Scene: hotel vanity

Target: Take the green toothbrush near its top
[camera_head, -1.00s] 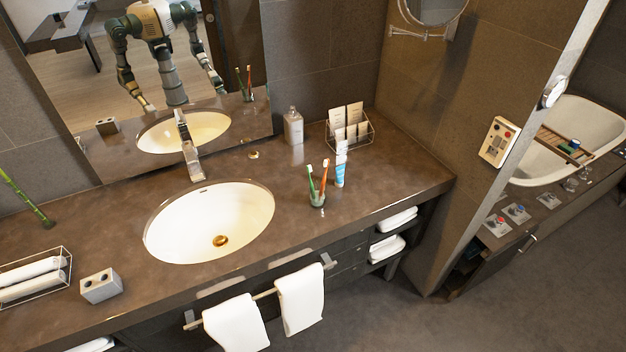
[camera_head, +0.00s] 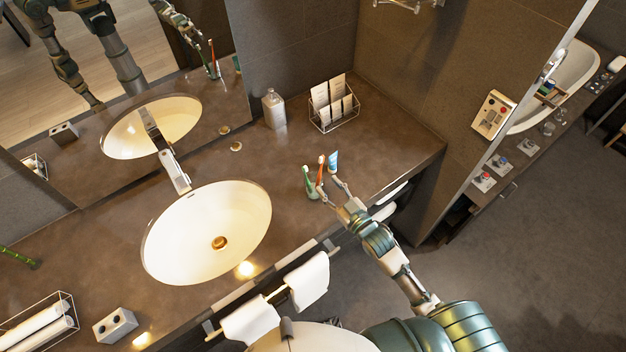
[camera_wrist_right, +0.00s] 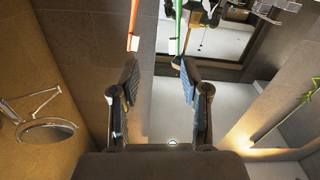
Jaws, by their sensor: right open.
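The green toothbrush (camera_head: 308,176) stands in a small cup on the counter, beside the orange toothbrush (camera_head: 321,166). My right gripper (camera_head: 331,190) is open and empty, close to the brushes on their right side in the head view. In the right wrist view, the green toothbrush (camera_wrist_right: 179,28) ends near the right-hand fingertip, and the orange toothbrush (camera_wrist_right: 133,32) ends near the left-hand fingertip. My right gripper (camera_wrist_right: 158,65) also shows there, fingers apart. Whether a finger touches a brush cannot be told. The cup is largely hidden. My left gripper is out of view.
A blue-and-white tube (camera_head: 333,160) stands right behind the brushes. A wire rack of cards (camera_head: 335,118) and a bottle (camera_head: 274,110) stand at the back. The sink (camera_head: 205,232) lies to the left. The counter right of the brushes is clear.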

